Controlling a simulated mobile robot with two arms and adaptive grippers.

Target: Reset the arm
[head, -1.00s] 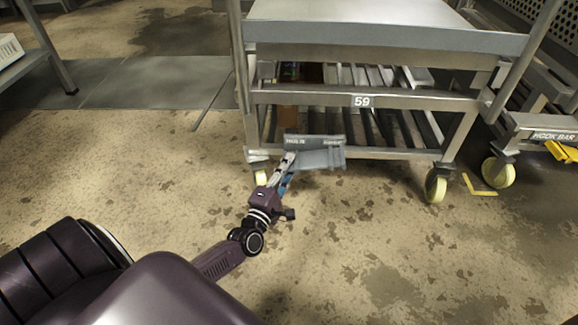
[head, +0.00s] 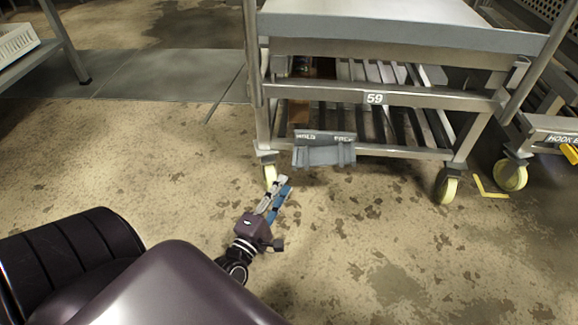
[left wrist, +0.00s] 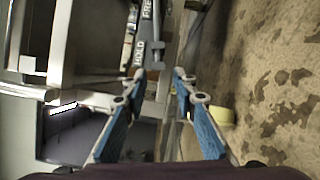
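My left gripper (head: 281,184) is in front of the trolley's lower left corner in the head view, over the floor. Its two blue-padded fingers are apart and empty in the left wrist view (left wrist: 158,82). A grey pedal or bar with a plate marked HOLD and FREE (head: 324,154) sits low on the trolley, apart from and beyond the fingertips. The plate also shows in the left wrist view (left wrist: 142,38). My right gripper is not in view.
The steel trolley (head: 375,98), numbered 59, stands on yellow castors (head: 447,188). Another trolley marked HOOK stands at the right (head: 550,135). A shelf with a white crate (head: 15,42) is at the upper left. The stained floor (head: 140,150) between is clear.

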